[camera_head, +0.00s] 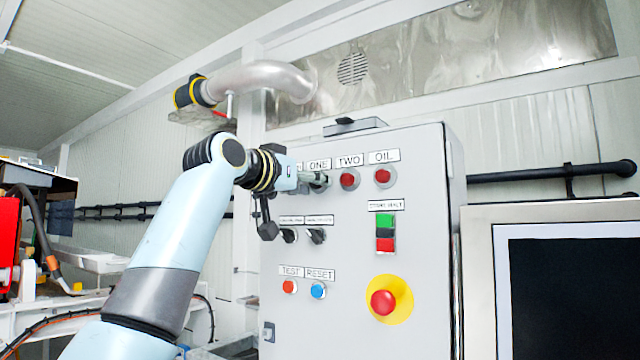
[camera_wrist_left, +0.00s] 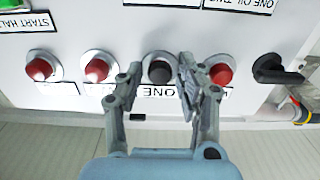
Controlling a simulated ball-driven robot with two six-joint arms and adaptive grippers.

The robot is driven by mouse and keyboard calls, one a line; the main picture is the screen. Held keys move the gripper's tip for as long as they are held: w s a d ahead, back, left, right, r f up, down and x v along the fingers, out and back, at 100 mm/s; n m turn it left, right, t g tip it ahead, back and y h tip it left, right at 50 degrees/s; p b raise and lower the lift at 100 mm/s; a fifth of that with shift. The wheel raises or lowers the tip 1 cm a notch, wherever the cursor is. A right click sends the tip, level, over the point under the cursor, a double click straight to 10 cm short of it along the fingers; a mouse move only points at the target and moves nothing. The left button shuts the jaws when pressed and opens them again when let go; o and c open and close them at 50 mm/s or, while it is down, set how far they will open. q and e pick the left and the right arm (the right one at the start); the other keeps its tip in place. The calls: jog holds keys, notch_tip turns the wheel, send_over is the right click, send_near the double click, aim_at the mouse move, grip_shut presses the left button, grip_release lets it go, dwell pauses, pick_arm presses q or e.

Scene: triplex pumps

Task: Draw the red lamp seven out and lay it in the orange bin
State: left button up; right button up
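The panel carries red lamps under labels: one under TWO (camera_head: 348,178) and one under OIL (camera_head: 382,176). Their number seven is not readable on any of them. My left gripper (camera_head: 320,180) is at the panel face under the label ONE, its tips covering what sits there. In the left wrist view my left gripper (camera_wrist_left: 158,88) has its fingers apart, with a dark round lamp or socket (camera_wrist_left: 160,68) between them; contact cannot be told. Red lamps flank it, one partly behind a finger (camera_wrist_left: 222,74). I cannot make out an orange bin. My right gripper is not in view.
The grey cabinet (camera_head: 420,250) also holds switches, a red button on a yellow disc (camera_head: 383,302), and red and blue buttons below. A black switch handle (camera_wrist_left: 278,70) projects beside the lamps. A screen (camera_head: 575,290) stands right; a bent pipe (camera_head: 255,78) runs above my arm.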

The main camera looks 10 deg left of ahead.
pick_arm(q)
grip_shut()
jog(key=shift+s, duration=0.1)
jog(key=p+v, duration=0.1)
jog(key=v, duration=0.6)
dwell(1.0)
